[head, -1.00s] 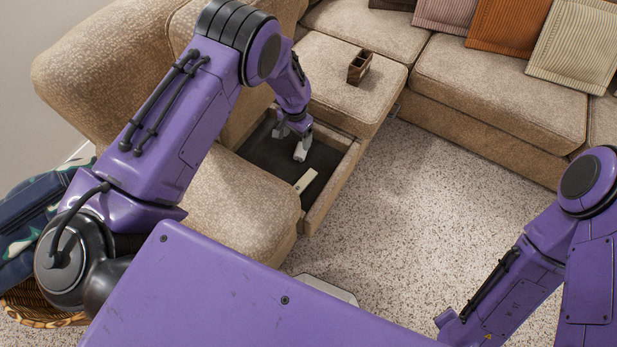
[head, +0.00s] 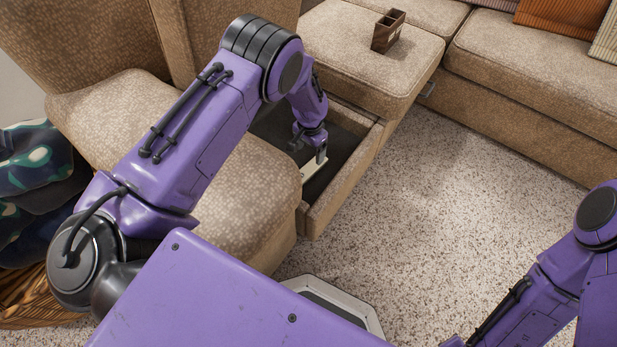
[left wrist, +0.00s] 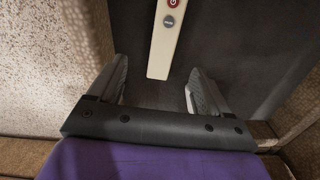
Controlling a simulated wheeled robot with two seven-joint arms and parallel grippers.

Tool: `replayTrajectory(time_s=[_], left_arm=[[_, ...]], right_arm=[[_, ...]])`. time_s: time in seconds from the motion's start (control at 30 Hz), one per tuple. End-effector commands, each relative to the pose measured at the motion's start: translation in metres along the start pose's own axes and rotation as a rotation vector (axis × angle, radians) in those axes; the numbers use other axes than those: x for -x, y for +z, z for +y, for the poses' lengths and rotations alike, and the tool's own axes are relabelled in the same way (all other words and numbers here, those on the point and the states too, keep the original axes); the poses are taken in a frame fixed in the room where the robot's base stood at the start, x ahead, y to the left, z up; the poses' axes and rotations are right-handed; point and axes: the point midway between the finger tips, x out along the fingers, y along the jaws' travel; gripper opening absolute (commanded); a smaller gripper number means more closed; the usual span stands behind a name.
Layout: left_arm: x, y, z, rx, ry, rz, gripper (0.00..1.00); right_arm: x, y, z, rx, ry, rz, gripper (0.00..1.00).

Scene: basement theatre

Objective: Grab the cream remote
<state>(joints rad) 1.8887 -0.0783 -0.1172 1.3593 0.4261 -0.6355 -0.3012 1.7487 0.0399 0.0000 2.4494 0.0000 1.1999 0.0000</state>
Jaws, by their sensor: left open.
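The cream remote (left wrist: 167,50) lies on the dark floor of an open drawer in the sofa, with a red button and a grey button on its face. In the left wrist view its near end points down between the fingers, and its far end is cut off by the top edge. In the head view a pale strip of the remote (head: 313,170) shows beside the fingers. My left gripper (left wrist: 160,85) is open over the drawer, its fingers on either side of the remote's near end. I cannot tell the height between them. My right gripper is out of view.
The open drawer (head: 342,198) has raised upholstered walls around the remote. A brown wooden caddy (head: 388,32) stands on the sofa console above. A sofa seat (head: 240,200) lies beside the drawer. Speckled carpet (head: 470,200) is clear to the right. A wicker basket (head: 40,300) is at the lower left.

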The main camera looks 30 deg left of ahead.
Motion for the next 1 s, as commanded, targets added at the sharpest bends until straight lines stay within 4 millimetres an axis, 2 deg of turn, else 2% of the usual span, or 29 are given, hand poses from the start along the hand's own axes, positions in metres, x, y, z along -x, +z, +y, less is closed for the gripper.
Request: replayTrajectory(time_s=[0.03, 0.3, 0.53, 0.7, 0.8, 0.97, 1.0], left_arm=[[-0.013, -0.001, -0.001, 0.000, -0.001, 0.002, 0.79], [-0.056, 0.001, -0.002, 0.001, 0.000, 0.000, 0.79], [-0.078, 0.000, -0.005, 0.002, -0.001, 0.001, 0.79], [-0.111, 0.000, -0.009, 0.001, 0.000, 0.000, 0.79], [-0.117, -0.001, -0.009, 0.001, 0.000, 0.001, 0.79], [-0.115, -0.001, -0.009, 0.001, 0.000, 0.002, 0.79], [-0.115, -0.001, -0.009, 0.001, 0.000, 0.002, 0.69]], right_arm=[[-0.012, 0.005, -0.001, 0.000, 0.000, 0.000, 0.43], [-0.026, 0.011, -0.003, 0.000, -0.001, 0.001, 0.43], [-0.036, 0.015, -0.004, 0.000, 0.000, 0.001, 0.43], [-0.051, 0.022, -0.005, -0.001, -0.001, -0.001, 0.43], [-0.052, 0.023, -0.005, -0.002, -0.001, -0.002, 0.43], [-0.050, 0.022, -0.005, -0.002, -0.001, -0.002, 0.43], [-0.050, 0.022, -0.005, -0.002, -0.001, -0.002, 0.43]])
